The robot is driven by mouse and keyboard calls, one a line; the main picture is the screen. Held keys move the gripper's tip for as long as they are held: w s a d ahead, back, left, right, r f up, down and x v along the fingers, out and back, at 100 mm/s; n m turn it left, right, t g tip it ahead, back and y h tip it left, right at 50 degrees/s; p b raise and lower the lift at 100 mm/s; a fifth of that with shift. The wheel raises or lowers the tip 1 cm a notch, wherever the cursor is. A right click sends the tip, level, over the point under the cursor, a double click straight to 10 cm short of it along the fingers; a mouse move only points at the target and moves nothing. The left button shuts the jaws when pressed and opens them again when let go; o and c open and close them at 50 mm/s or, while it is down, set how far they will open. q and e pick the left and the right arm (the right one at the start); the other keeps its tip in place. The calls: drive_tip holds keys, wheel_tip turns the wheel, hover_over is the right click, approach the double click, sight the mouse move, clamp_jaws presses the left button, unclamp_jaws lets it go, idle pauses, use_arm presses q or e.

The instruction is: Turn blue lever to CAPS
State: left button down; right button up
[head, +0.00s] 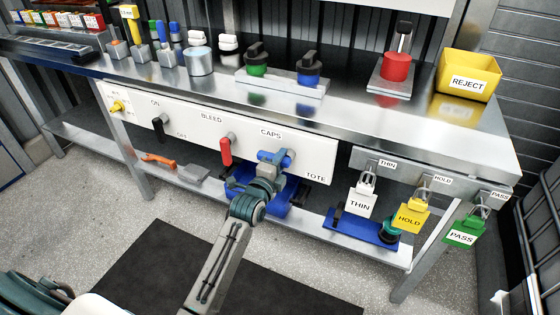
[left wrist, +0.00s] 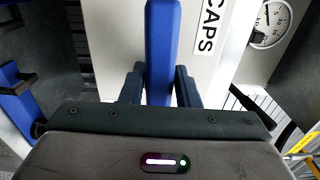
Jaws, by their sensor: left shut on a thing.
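The blue lever (head: 285,157) sits on the white front panel (head: 190,131), below the CAPS label (head: 270,133) and up and left of the TOTE label (head: 314,177). My left gripper (head: 270,165) is at the lever, its fingers closed around the handle. In the left wrist view, the lever (left wrist: 163,45) stands up between the two fingers of the gripper (left wrist: 160,88), with the CAPS label (left wrist: 208,25) to its right. The gripper partly hides the handle, so its exact angle is hard to tell in the head view. My right gripper is not in view.
A red lever (head: 225,150) and a black lever (head: 160,128) are left on the same panel. Hanging THIN (head: 360,204), HOLD (head: 409,218) and PASS (head: 461,237) tags are right. A yellow REJECT bin (head: 468,76) stands on the counter. A lower shelf runs beneath.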

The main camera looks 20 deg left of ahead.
use_arm(q)
drive_tip(key=c, duration=1.2)
unclamp_jaws()
drive_tip(key=shift+d, duration=0.1)
drive_tip(key=s, duration=1)
drive_tip(key=shift+s+a, duration=0.2)
drive_tip(key=shift+s, duration=0.2)
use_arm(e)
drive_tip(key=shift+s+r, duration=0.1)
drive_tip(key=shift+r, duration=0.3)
use_arm(q)
drive_tip(key=shift+f, duration=0.1)
